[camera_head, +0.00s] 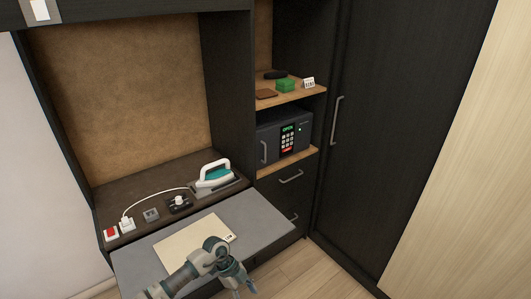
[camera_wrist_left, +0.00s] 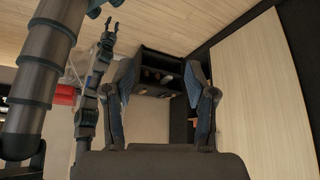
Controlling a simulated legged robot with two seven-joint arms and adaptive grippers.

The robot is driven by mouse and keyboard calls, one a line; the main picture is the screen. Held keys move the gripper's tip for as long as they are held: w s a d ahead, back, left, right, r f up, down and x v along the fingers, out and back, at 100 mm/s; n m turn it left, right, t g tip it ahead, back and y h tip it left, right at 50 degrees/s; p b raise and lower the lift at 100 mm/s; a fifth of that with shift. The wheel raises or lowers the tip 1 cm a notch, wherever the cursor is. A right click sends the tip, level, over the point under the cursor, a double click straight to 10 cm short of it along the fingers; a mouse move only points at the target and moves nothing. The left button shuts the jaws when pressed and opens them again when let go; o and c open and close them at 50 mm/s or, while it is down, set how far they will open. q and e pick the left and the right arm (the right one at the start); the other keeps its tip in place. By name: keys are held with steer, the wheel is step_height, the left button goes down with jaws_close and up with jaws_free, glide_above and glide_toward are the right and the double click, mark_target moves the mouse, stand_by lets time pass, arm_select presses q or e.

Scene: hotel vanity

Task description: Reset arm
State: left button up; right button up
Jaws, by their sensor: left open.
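My left gripper (camera_head: 240,283) comes in at the bottom of the head view, over the front edge of the grey board. Its fingers are apart with nothing between them. In the left wrist view its two fingers (camera_wrist_left: 163,92) stand wide apart, with empty air between them. My right arm shows at the left of the left wrist view, and its gripper (camera_wrist_left: 112,25) points up with its small fingertips apart. I see nothing held in it.
A beige folder (camera_head: 195,240) lies on the grey board (camera_head: 262,215) by my left arm. Behind are an iron (camera_head: 214,174), a black switch block (camera_head: 179,203) and a red-switched socket (camera_head: 111,233). A safe (camera_head: 284,139) sits on the right. A dark open shelf (camera_wrist_left: 158,73) stands beyond my left fingers.

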arm_select(q)
steer(key=w+d+f+n+t+h, duration=0.2)
steer(key=d+f+n+t+h, duration=0.5)
steer(key=f+h, duration=0.35)
steer(key=s+a+f+n+t+y, duration=0.4)
steer(key=a+f, duration=0.4)
steer(key=f, duration=0.4)
steer(key=s+a+f+n+t+y, duration=0.2)
steer(key=s+a+f+n+y, duration=0.35)
steer(key=f, duration=0.65)
steer(key=s+a+f+n+g+y, duration=0.1)
steer(key=s+a+f+n+y, duration=0.1)
steer(key=s+a+f, duration=0.4)
steer(key=s+a+f+n+g+y, duration=0.1)
steer(key=s+a+f+g+y, duration=0.1)
steer(key=s+f, duration=0.4)
steer(key=s+a+f+n+g+y, duration=0.1)
steer(key=s+f+g, duration=0.1)
steer(key=s, duration=1.1)
steer(key=s+a+f+g+y, duration=0.1)
steer(key=s+a+f+g, duration=0.1)
steer(key=s, duration=1.2)
steer(key=shift+s+f+n+g, duration=0.25)
steer(key=shift+f+n+g, duration=0.1)
steer(key=shift+f+g, duration=0.55)
arm_select(e)
steer(key=shift+s+d+f, duration=0.1)
steer(key=shift+s+d, duration=0.15)
steer(key=shift+d, duration=0.45)
